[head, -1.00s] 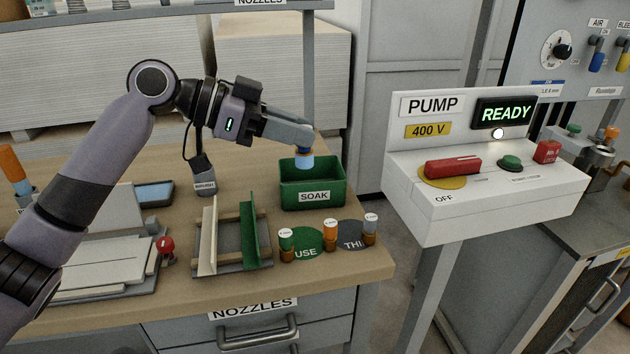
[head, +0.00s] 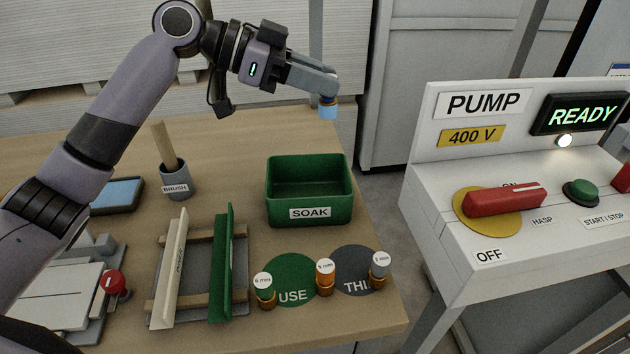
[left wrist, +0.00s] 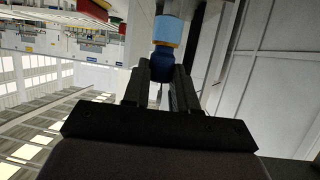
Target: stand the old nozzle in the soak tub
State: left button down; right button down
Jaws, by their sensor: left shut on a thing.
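My left gripper (head: 325,93) is shut on a small nozzle (head: 327,112) with a light blue end. The nozzle also shows between the fingers in the left wrist view (left wrist: 167,40), with a dark blue part near the fingers and a brass band. In the head view it hangs above and behind the green tub (head: 310,218) labelled SOAK, apart from it. The part of the tub floor that shows looks empty. My right gripper is not in view.
A rack (head: 196,277), a brush pot (head: 177,184) and a blue pad (head: 117,194) lie left. A pump box (head: 500,200) reading READY stands right.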

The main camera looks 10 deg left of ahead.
pick_arm(q)
jog(key=shift+s+f+p, duration=0.1)
jog(key=shift+f+p, duration=0.2)
jog(key=shift+f, duration=8.9)
jog(key=shift+f, duration=0.1)
jog(key=c, duration=0.9)
grip_release()
jog(key=b+v, duration=0.1)
jog(key=v, duration=0.6)
jog(key=shift+s+a, duration=0.1)
jog(key=shift+a, duration=0.15)
